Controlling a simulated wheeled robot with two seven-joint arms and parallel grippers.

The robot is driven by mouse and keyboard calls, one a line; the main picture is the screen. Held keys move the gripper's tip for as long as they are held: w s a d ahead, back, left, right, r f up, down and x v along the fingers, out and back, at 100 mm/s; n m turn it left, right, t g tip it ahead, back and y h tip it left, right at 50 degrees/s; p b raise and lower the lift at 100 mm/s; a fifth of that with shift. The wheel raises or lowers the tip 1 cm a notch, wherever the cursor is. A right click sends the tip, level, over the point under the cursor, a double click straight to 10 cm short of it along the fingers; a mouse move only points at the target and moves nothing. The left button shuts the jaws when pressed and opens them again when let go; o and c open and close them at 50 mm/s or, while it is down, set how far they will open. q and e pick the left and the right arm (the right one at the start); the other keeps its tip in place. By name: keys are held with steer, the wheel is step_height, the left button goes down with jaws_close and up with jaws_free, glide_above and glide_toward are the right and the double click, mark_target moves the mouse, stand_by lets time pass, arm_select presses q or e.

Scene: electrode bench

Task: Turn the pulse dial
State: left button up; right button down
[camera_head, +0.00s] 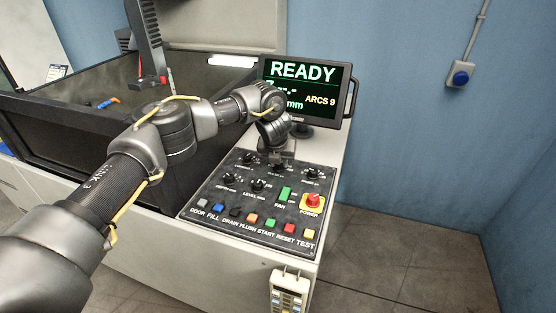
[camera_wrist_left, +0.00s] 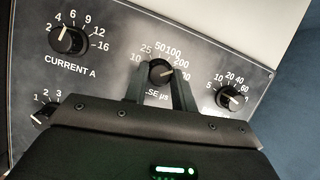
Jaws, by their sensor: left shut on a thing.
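The pulse dial (camera_wrist_left: 160,71) is a dark round knob on the black control panel (camera_head: 222,205), with a scale in µs whose last numbers are partly covered. My left gripper (camera_head: 277,158) reaches down to the panel's back row. In the left wrist view its two fingers (camera_wrist_left: 159,80) stand on either side of the pulse dial and are shut on it. The fingers cover part of the "PULSE µs" label. In the head view the gripper mostly hides this dial. My right gripper is in neither view.
The current dial (camera_wrist_left: 68,40) and another dial (camera_wrist_left: 229,97) flank the pulse dial closely. A red power knob (camera_head: 313,200) and a row of coloured buttons sit nearer the front. A monitor (camera_head: 333,87) reading READY stands behind. A dark tank (camera_head: 70,142) lies left.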

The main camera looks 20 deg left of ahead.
arm_select(q)
steer(key=shift+n, duration=0.5)
steer(key=o, duration=1)
steer(key=shift+s+r, duration=0.1)
steer(key=shift+r, duration=0.35)
steer(key=v, duration=1)
steer(key=shift+d+b, duration=0.3)
steer(key=shift+b, duration=0.1)
